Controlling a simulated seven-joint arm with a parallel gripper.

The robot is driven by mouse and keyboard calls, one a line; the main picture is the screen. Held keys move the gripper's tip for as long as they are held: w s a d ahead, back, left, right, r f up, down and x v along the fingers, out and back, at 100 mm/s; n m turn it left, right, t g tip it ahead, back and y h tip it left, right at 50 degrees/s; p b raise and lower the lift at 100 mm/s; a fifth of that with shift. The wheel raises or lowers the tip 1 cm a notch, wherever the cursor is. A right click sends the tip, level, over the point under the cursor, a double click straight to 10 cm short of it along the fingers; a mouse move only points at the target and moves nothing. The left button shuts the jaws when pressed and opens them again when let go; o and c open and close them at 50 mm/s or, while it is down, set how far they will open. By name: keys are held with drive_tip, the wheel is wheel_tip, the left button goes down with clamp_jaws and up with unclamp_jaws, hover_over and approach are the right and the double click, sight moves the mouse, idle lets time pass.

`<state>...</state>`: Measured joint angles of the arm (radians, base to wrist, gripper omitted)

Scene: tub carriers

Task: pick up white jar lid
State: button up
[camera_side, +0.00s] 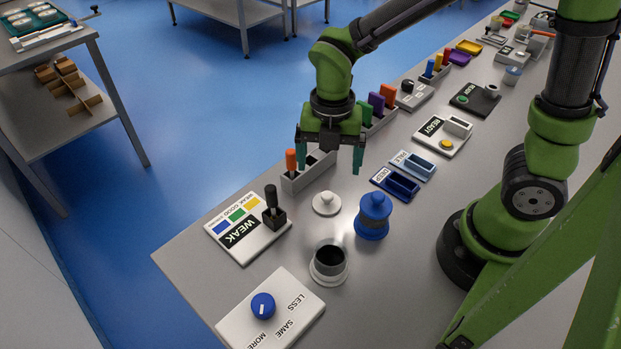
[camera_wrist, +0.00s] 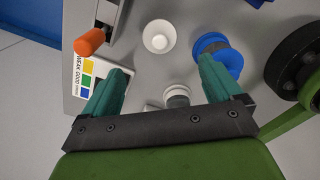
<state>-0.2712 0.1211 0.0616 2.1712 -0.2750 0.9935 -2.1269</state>
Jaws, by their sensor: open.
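The white jar lid (camera_side: 326,203) lies on the grey table, a round disc with a small knob on top. It also shows in the wrist view (camera_wrist: 159,37), beyond and between my fingers. My gripper (camera_side: 329,165) is open and empty, with its teal fingers spread, above and behind the lid in the side view. The fingers also show in the wrist view (camera_wrist: 160,88). The dark open jar with a white base (camera_side: 329,263) stands in front of the lid. A blue lidded jar (camera_side: 373,216) stands just right of the lid.
A grey slotted holder (camera_side: 308,171) with an orange peg (camera_side: 291,160) stands left below my gripper. A panel with a black lever (camera_side: 246,228) and a blue-knob panel (camera_side: 268,309) lie nearer the table edge. Blue trays (camera_side: 396,184) lie to the right.

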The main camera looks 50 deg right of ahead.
sight(327, 194)
drive_tip(key=f, duration=1)
drive_tip(key=shift+w+d+f, duration=0.1)
drive_tip(key=shift+d+f, duration=0.1)
drive_tip(key=shift+f, duration=0.05)
drive_tip(key=shift+c, duration=0.4)
drive_tip(key=c, duration=1)
drive_tip(key=shift+c, duration=0.2)
drive_tip(key=shift+r, duration=0.1)
